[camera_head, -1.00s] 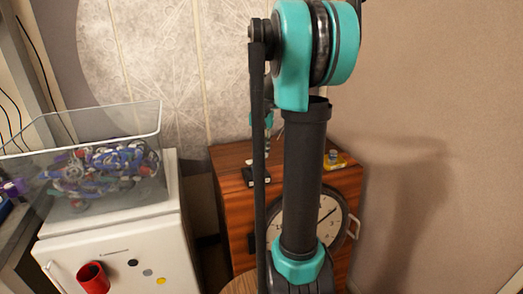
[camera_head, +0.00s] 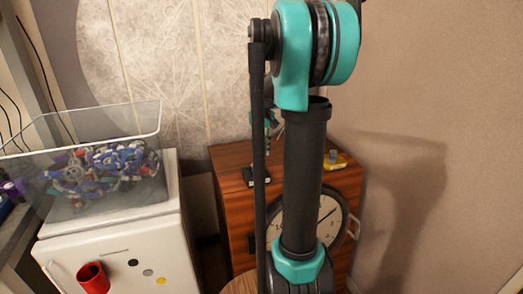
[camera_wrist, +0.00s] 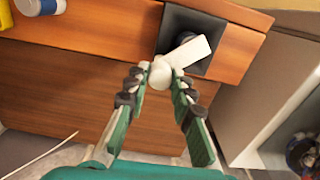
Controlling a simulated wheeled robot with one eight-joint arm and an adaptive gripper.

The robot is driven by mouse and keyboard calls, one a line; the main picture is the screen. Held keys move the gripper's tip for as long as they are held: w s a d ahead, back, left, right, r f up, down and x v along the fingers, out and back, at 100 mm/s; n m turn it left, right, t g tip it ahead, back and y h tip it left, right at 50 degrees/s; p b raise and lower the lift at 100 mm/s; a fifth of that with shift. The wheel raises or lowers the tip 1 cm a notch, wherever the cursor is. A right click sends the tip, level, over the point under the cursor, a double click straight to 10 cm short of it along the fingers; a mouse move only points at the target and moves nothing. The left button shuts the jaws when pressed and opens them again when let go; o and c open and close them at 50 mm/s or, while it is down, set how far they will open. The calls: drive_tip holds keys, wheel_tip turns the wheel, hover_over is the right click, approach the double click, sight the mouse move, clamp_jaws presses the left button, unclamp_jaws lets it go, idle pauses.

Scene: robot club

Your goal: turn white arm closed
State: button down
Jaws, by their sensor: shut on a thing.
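The white arm (camera_wrist: 195,52) is a short white lever with a rounded end, set on a black square base (camera_wrist: 218,33). The flat part of the lever points up and to the right over the base. In the head view the black base (camera_head: 250,178) shows on top of the wooden cabinet (camera_head: 228,205). My own arm links hide most of my gripper there, and I cannot make out the lever clearly.
A yellow item (camera_head: 340,162) and a small blue-topped piece stand on the cabinet. A clock (camera_head: 331,219) is on its front. The wall is close behind.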

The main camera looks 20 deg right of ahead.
idle(0.3)
drive_tip(key=c, duration=1.3)
unclamp_jaws()
drive_tip(key=shift+r, duration=0.1)
wheel_tip(320, 180, up, 12)
